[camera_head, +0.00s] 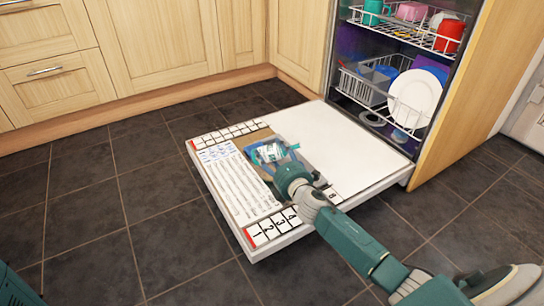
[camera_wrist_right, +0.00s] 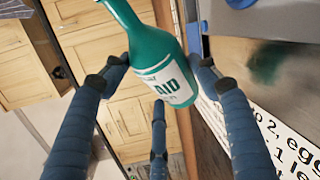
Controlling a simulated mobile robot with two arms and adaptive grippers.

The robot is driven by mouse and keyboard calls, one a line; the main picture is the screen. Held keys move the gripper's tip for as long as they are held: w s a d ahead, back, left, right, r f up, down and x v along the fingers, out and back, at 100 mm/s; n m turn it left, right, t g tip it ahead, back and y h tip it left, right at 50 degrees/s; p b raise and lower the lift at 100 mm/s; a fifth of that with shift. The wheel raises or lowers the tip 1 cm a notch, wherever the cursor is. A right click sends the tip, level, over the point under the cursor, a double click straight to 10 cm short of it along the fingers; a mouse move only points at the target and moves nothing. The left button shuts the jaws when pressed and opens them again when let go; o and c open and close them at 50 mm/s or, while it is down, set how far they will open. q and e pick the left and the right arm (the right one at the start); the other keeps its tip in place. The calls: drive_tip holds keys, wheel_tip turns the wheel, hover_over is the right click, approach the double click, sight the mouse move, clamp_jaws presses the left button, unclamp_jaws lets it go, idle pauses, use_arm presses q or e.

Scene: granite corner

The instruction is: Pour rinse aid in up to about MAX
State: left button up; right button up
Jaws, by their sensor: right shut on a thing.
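A green bottle (camera_wrist_right: 151,38) with a white label reading "AID" is between the blue fingers of my right gripper (camera_head: 272,155), which is shut on it. In the right wrist view the bottle is tilted, its neck toward the top left and cut off by the frame. The open dishwasher door (camera_head: 352,150) lies flat, and my right gripper is over its middle. In the head view my gripper hides most of the bottle, and I cannot make out the rinse aid opening or its MAX mark. My left gripper is not in view.
Numbered strips (camera_head: 272,227) and a printed text sheet (camera_head: 238,183) lie on the door. Behind it, the dishwasher racks hold a white plate (camera_head: 414,98), a red cup (camera_head: 450,36) and other dishes. Wooden cabinets (camera_head: 150,40) stand at the back left. The dark tiled floor (camera_head: 110,205) is clear.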

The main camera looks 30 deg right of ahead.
drive_tip(key=shift+f+b, duration=0.15)
drive_tip(key=shift+b, duration=0.15)
drive_tip(key=shift+a+f+m+b, duration=0.1)
drive_tip(key=shift+f+m+b, duration=0.1)
drive_tip(key=shift+m+b, duration=0.35)
drive_tip(key=shift+b, duration=0.3)
drive_tip(key=shift+r, duration=0.1)
